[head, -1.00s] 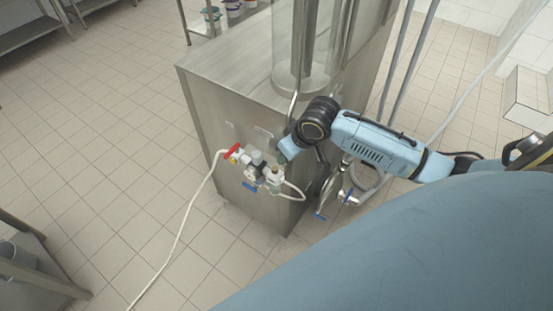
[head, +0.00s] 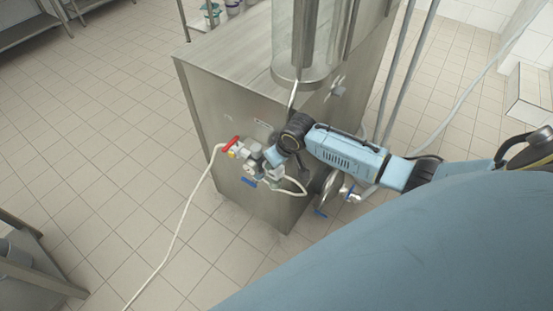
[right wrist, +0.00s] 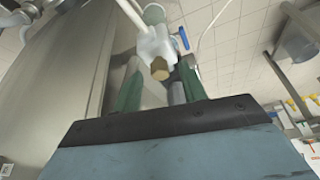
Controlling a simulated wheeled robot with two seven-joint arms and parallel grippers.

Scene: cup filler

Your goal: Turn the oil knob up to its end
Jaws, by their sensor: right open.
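A valve and fitting assembly (head: 245,160) sits on the side of the steel cabinet, with a red handle (head: 231,143) and a blue handle (head: 248,183). My right gripper (head: 272,160) is at the right end of this assembly and hides part of it. In the right wrist view, my right gripper (right wrist: 158,80) is open, with a green finger on each side. A brass-coloured knob (right wrist: 160,69) on a pale fitting (right wrist: 155,42) shows in the gap between the fingers, apparently untouched. I cannot tell for sure that it is the oil knob. My left gripper is not in view.
The steel cabinet (head: 200,100) stands close behind the fittings, with a clear cylinder (head: 300,75) on top. A white hose (head: 183,225) runs down to the floor. More pipework with blue handles (head: 320,212) is below my right arm.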

